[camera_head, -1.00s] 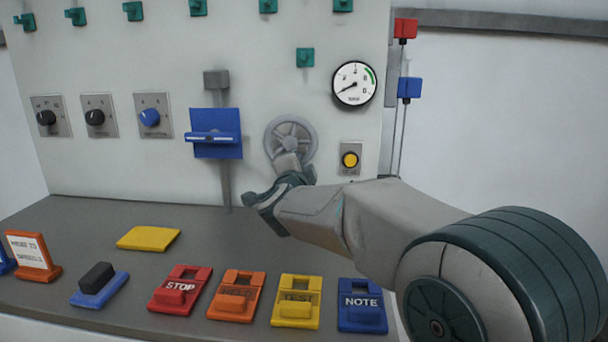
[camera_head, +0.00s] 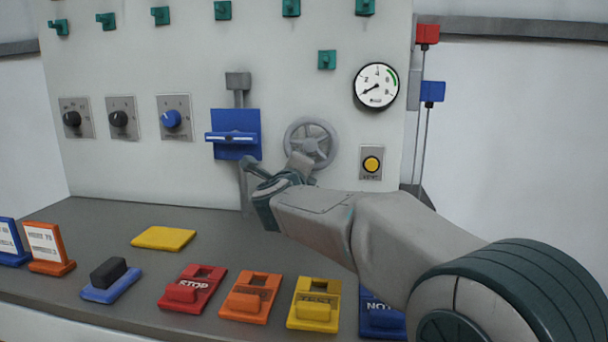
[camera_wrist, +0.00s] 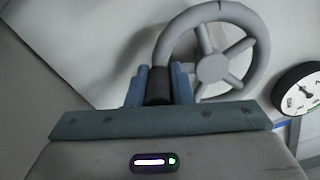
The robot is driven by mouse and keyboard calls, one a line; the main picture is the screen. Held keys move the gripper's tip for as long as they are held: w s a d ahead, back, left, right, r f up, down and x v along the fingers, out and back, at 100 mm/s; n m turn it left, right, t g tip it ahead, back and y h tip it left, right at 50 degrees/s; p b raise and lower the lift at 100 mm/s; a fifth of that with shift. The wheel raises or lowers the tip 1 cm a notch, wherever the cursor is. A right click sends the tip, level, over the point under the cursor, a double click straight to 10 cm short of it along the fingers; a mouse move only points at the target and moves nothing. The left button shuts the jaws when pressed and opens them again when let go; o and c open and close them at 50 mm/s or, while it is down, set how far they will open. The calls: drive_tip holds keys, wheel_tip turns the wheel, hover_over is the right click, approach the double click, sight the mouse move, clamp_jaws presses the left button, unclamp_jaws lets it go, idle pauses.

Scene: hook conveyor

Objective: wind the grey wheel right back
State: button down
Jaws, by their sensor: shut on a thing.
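The grey wheel (camera_head: 312,141) is a spoked handwheel on the upright panel, between the blue lever plate and the round gauge. In the wrist view the wheel (camera_wrist: 212,66) shows its rim, spokes and hub. My gripper (camera_wrist: 159,86) is at the wheel's lower left there, its two blue-grey fingers on either side of a dark grip at the rim. It is shut on that grip. In the head view my gripper (camera_head: 297,172) is just below the wheel, and its fingertips are largely hidden by my wrist.
A round gauge (camera_head: 377,86) and a yellow button (camera_head: 371,164) are right of the wheel. A blue lever plate (camera_head: 233,134) is to its left. Below, the desk holds a yellow plate (camera_head: 163,238) and coloured blocks, including a red STOP block (camera_head: 192,288).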

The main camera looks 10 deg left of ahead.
drive_tip(key=shift+a+f+m, duration=0.15)
drive_tip(key=shift+a+m, duration=0.05)
drive_tip(key=shift+m, duration=0.2)
drive_tip(key=c, duration=1.3)
unclamp_jaws()
drive_tip(key=s+p, duration=0.2)
drive_tip(key=s, duration=1.1)
drive_tip(key=shift+s+a, duration=0.25)
drive_tip(key=shift+s, duration=0.15)
